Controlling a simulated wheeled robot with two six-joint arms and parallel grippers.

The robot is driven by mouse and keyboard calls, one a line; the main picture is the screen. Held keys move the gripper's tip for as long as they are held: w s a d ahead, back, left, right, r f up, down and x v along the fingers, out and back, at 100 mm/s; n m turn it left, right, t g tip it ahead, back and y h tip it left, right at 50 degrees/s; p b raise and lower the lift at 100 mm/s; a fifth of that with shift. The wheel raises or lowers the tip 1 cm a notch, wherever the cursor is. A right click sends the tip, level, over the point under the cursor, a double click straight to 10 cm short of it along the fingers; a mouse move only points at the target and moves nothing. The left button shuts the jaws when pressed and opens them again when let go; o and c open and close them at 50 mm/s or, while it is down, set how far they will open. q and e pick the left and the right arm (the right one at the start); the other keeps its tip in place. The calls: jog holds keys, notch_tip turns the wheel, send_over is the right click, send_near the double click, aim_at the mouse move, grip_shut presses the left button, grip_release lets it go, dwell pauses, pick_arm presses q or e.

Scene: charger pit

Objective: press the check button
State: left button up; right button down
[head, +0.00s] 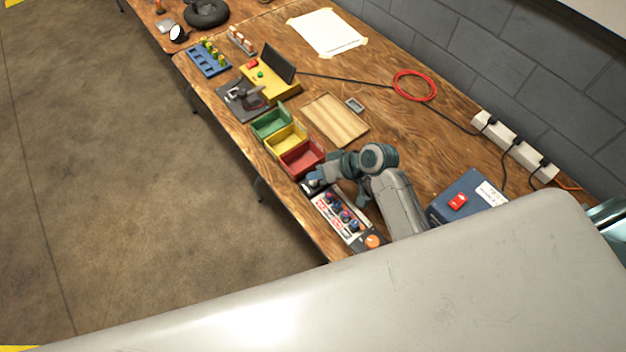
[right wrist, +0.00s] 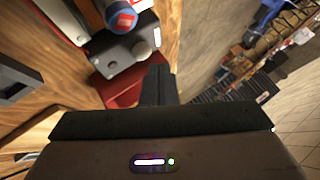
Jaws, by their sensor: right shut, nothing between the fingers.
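My right gripper (head: 313,182) is shut and empty. It is low over the far end of a grey and white device (head: 336,216), beside the red bin. The device holds several blue-and-red round pieces in a row and has an orange round button (head: 372,241) at its near end. In the right wrist view, the shut fingers (right wrist: 158,84) are beside the device's dark grey end (right wrist: 128,52); contact cannot be told. A yellow unit (head: 270,82) farther back has a red button and a green button (head: 260,75). No label shows which button is the check button. My left gripper is not in view.
Green, yellow and red bins (head: 302,158) stand along the table's left edge. A wooden board (head: 335,120) lies beside them. A blue box (head: 468,198) with a red switch stands at right. A power strip (head: 515,145) and red cable (head: 414,86) lie by the wall.

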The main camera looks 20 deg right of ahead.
aim_at(317, 185)
dwell(0.4)
jog(key=shift+f, duration=0.4)
jog(key=shift+f, duration=0.4)
dwell(0.5)
jog(key=shift+r, duration=0.1)
jog(key=shift+r+p, duration=0.7)
jog(key=shift+p, duration=0.1)
notch_tip(317, 185, up, 5)
jog(key=p, duration=0.5)
dwell(0.4)
